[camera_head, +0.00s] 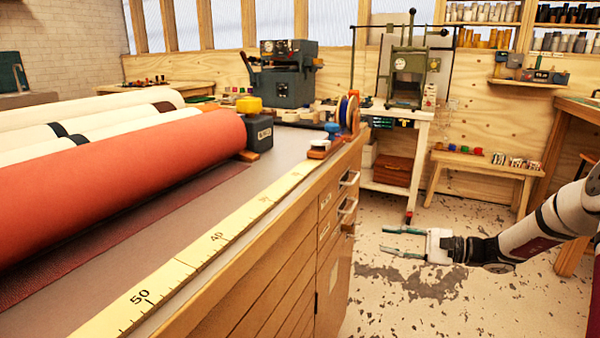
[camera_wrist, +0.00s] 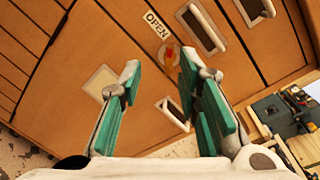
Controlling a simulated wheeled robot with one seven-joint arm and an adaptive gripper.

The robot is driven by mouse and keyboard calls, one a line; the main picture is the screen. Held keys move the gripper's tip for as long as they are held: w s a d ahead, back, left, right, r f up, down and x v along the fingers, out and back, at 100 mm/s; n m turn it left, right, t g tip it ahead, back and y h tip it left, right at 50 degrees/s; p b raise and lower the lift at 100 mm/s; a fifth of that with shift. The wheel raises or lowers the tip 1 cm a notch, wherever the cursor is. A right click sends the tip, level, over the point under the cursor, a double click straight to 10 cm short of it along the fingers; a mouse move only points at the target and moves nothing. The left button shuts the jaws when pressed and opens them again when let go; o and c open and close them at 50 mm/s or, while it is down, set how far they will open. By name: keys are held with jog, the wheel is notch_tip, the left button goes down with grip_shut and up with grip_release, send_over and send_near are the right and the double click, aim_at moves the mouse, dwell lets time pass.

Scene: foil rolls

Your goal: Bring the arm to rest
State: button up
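My gripper (camera_head: 405,244) is at the right of the head view, at the end of my white and dark arm. It hangs in free air over the floor, to the right of the workbench. In the wrist view my gripper (camera_wrist: 160,85) shows two teal-padded fingers spread apart with nothing between them. Beyond the fingers is the wooden cabinet front (camera_wrist: 60,70) with handles and an "OPEN" label (camera_wrist: 157,24). The fingers appear apart from the cabinet.
The workbench (camera_head: 240,290) has a ruler edge and carries a large red roll (camera_head: 120,185) and paler rolls. A dark green machine (camera_head: 285,75), a white stand (camera_head: 405,150) and a low wooden bench (camera_head: 485,170) stand behind. The floor (camera_head: 420,300) around my gripper is clear.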

jog(key=s+a+r+n+g+h, duration=0.3)
jog(key=s+a+r+n+g, duration=0.25)
jog(key=s, duration=0.45)
jog(key=s+a+r+n+g+h, duration=0.35)
jog(key=s+a+r, duration=0.25)
jog(key=s+a, duration=0.35)
jog(key=s+d+r+n+t+h, duration=0.1)
jog(key=s+d+n+h, duration=0.2)
jog(key=s, duration=1)
jog(key=s+d+n+t+h, duration=0.1)
jog(key=s+d+h, duration=0.35)
jog(key=s, duration=0.85)
notch_tip(320, 180, up, 32)
jog(key=t+h+p, duration=0.1)
jog(key=t+p, duration=0.2)
jog(key=p, duration=2.7)
jog(key=shift+a+f+n+t+h, duration=0.15)
jog(key=shift+a+n+t+h, duration=0.15)
jog(key=shift+a, duration=0.05)
jog(key=shift+c, duration=0.6)
